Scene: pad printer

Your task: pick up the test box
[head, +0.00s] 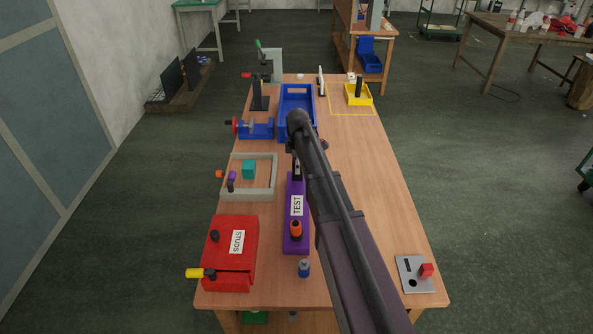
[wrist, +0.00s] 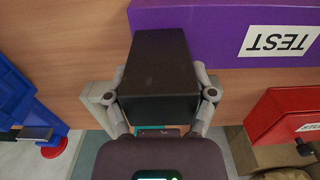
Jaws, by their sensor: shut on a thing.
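The test box (head: 296,235) is a long purple box with a white TEST label and an orange-and-black knob. It is in the middle of the workbench in the head view. It also fills the top right of the wrist view (wrist: 215,35). In the wrist view my gripper (wrist: 159,85) is shut with one finger on each side of a black block (wrist: 158,65), which overlaps the purple box's edge and looks like its handle. In the head view my arm hides most of my gripper (head: 297,165). I cannot tell whether the box touches the bench.
A red STUDS box (head: 222,265) stands at front left. A grey frame (head: 230,196) holds a teal block (head: 249,170). A small blue-capped item (head: 304,268) stands just before the test box. A blue tray (head: 285,125) is behind. The right side of the bench (head: 385,205) is mostly clear.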

